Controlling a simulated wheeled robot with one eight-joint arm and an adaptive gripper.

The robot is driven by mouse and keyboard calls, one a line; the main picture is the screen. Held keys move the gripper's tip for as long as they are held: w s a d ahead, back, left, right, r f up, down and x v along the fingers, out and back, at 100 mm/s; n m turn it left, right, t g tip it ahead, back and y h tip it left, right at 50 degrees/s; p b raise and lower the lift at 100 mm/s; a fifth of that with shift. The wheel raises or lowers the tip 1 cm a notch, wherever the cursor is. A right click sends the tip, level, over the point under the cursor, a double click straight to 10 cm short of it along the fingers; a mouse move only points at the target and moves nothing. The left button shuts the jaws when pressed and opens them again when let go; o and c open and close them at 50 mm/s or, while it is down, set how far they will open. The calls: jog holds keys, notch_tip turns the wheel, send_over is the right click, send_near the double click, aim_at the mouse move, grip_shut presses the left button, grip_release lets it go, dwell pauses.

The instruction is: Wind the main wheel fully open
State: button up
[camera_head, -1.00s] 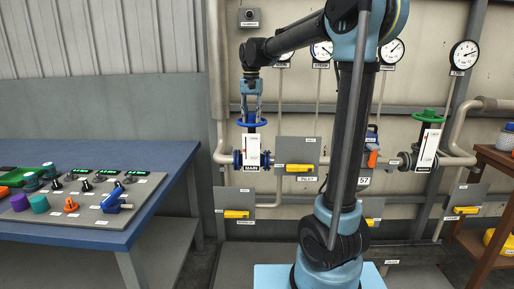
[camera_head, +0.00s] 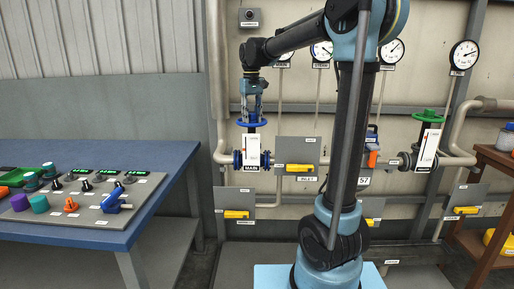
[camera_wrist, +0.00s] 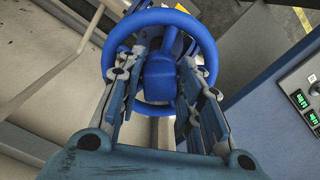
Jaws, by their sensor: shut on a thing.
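The main wheel is a blue handwheel (camera_head: 251,123) on top of the valve with the label MAIN (camera_head: 250,167), at the left of the pipe wall. A white indicator plate (camera_head: 252,149) stands just below it. My gripper (camera_head: 251,118) points straight down onto the wheel from above. In the wrist view the blue wheel (camera_wrist: 203,42) fills the upper middle, and my gripper (camera_wrist: 158,88) has its fingers on either side of the wheel's blue hub (camera_wrist: 159,75). The fingers are shut on the hub area; the exact contact is partly hidden.
A green handwheel (camera_head: 429,115) sits on another valve to the right. A grey panel with a yellow handle (camera_head: 299,168) is close right of the main valve. A blue bench (camera_head: 150,160) with a control panel stands at the left. Round gauges (camera_head: 464,54) hang above.

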jog(key=n, duration=0.4)
jog(key=shift+s+n, duration=0.1)
jog(key=shift+n, duration=0.2)
jog(key=n, duration=0.7)
jog(key=shift+n, duration=0.4)
jog(key=n, duration=0.7)
jog(key=shift+n, duration=0.3)
